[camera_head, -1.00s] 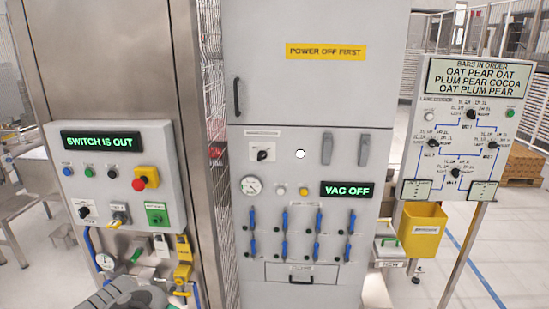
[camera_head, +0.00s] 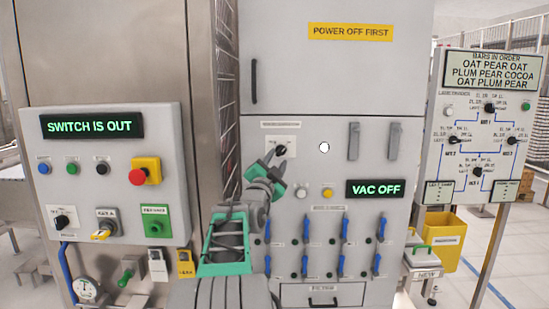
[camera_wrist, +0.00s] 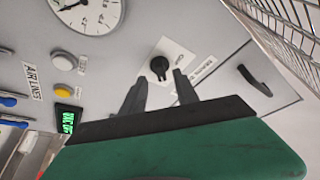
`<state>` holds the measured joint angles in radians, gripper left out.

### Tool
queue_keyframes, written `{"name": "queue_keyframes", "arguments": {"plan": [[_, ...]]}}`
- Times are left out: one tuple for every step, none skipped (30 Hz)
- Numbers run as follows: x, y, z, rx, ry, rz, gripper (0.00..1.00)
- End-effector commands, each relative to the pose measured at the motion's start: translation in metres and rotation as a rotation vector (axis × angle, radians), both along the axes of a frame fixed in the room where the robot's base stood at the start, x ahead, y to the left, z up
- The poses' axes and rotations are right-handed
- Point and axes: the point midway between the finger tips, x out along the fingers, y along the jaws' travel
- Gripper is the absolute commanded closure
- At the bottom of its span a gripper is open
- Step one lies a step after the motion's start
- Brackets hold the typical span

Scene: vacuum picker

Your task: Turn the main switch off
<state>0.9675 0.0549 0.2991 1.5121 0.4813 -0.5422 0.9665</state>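A black rotary switch (camera_head: 280,150) sits on a white plate on the front of the tall grey cabinet (camera_head: 345,90). Its label is too small to read. It also shows in the wrist view (camera_wrist: 159,67), with its pointer tilted in that rotated picture. My gripper (camera_head: 270,168) is in front of and just below the switch in the head view. In the wrist view its two dark fingers (camera_wrist: 158,86) are apart and empty, pointing at the switch, which shows beyond and between the tips. I see no clear contact.
A yellow sign (camera_head: 350,32) reads "POWER OFF FIRST". A display (camera_head: 374,189) reads "VAC OFF"; another (camera_head: 92,126) reads "SWITCH IS OUT". A black door handle (camera_head: 254,80) and two grey latches (camera_head: 354,141) project nearby. Blue levers (camera_head: 306,229) line the lower cabinet.

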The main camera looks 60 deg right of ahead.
Motion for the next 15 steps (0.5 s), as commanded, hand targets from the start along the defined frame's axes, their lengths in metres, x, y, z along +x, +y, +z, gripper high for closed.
{"name": "queue_keyframes", "arguments": {"plan": [[0.001, -0.01, 0.005, 0.001, 0.001, -0.002, 0.64], [0.002, -0.015, 0.006, 0.001, 0.001, -0.002, 0.64], [0.003, -0.02, 0.008, 0.002, 0.0, -0.001, 0.64], [0.005, -0.024, 0.008, 0.002, 0.001, 0.001, 0.64], [0.006, -0.027, 0.009, 0.003, 0.0, 0.002, 0.64], [0.007, -0.03, 0.01, 0.002, 0.0, 0.002, 0.64], [0.007, -0.031, 0.01, 0.001, 0.0, 0.003, 0.64], [0.008, -0.032, 0.01, 0.002, 0.0, 0.004, 0.64], [0.008, -0.032, 0.01, 0.001, 0.0, 0.004, 0.64], [0.008, -0.032, 0.01, 0.001, 0.0, 0.004, 0.64], [0.008, -0.032, 0.01, 0.002, 0.001, 0.005, 0.64], [0.009, -0.032, 0.01, 0.002, 0.001, 0.005, 0.64], [0.009, -0.032, 0.01, 0.001, 0.001, 0.006, 0.64], [0.009, -0.031, 0.009, 0.001, 0.001, 0.006, 0.64], [0.009, -0.031, 0.009, 0.002, 0.001, 0.006, 0.65]]}}
